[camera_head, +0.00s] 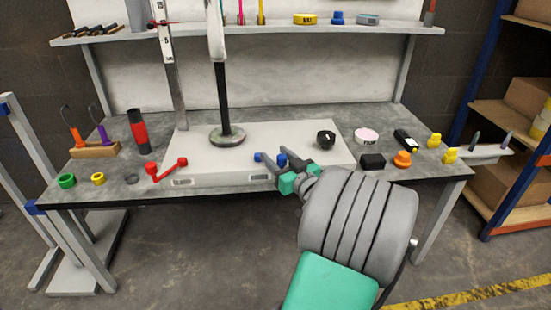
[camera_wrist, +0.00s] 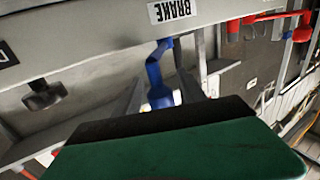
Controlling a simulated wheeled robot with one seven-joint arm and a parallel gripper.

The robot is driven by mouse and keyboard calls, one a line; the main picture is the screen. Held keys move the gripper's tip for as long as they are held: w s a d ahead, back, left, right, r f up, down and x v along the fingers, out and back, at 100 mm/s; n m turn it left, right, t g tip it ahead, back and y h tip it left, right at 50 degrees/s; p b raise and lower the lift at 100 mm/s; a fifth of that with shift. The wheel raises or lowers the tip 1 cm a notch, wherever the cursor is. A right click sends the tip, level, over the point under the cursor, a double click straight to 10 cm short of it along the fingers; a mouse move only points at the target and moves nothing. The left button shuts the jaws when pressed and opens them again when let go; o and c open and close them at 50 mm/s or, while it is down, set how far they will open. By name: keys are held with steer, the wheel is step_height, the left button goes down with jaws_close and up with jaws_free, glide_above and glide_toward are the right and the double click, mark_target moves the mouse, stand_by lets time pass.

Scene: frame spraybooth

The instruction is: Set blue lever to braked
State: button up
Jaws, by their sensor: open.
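The blue lever (camera_head: 281,160) is at the front edge of the pale machine base (camera_head: 190,150) on the bench, partly hidden by my gripper in the head view. In the wrist view the blue lever (camera_wrist: 154,75) runs from the base's front face to a knob between my two fingers. A white BRAKE label (camera_wrist: 172,10) is beside its pivot. My gripper (camera_head: 259,165) is open around the knob end; I cannot tell whether either finger touches it.
A red lever (camera_head: 166,169) is on the base's front, left of the blue one. A black knob (camera_head: 326,139) sits to the right. A dark block (camera_head: 373,161) and an orange knob (camera_head: 402,159) stand on the bench at the right. A column (camera_head: 223,100) rises from the base.

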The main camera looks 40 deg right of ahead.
steer(key=shift+w, duration=0.15)
jaws_close()
stand_by(0.4)
stand_by(1.0)
